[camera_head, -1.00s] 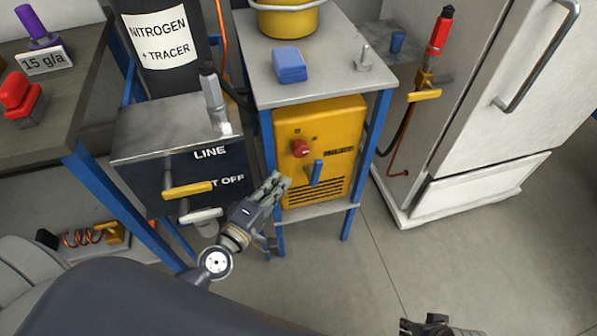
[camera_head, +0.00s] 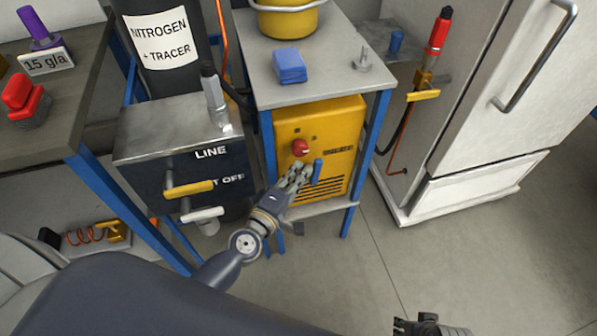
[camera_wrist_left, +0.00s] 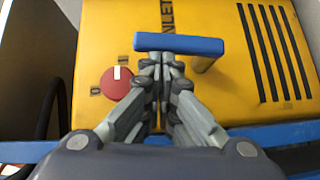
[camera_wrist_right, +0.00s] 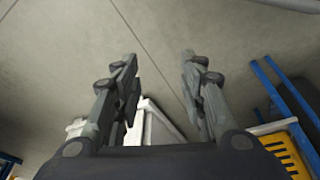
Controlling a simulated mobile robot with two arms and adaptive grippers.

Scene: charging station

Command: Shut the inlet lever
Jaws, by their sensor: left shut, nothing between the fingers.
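The inlet lever is a blue bar (camera_head: 317,171) on the front of the yellow machine (camera_head: 340,118); in the head view it stands close to upright. In the left wrist view the blue lever (camera_wrist_left: 180,44) lies across the top of the fingertips, partly covering the label behind it. My left gripper (camera_head: 303,169) is shut and empty, its fingertips just left of the lever in the head view. I cannot tell if they touch it. My right gripper (camera_wrist_right: 160,60) is open and empty, over the floor; only part of it shows at the head view's bottom edge.
A red knob (camera_head: 300,147) sits on the machine near the lever. The machine stands under a grey-topped table (camera_head: 310,82) with blue legs. A dark box with yellow (camera_head: 188,190) and white handles is at left.

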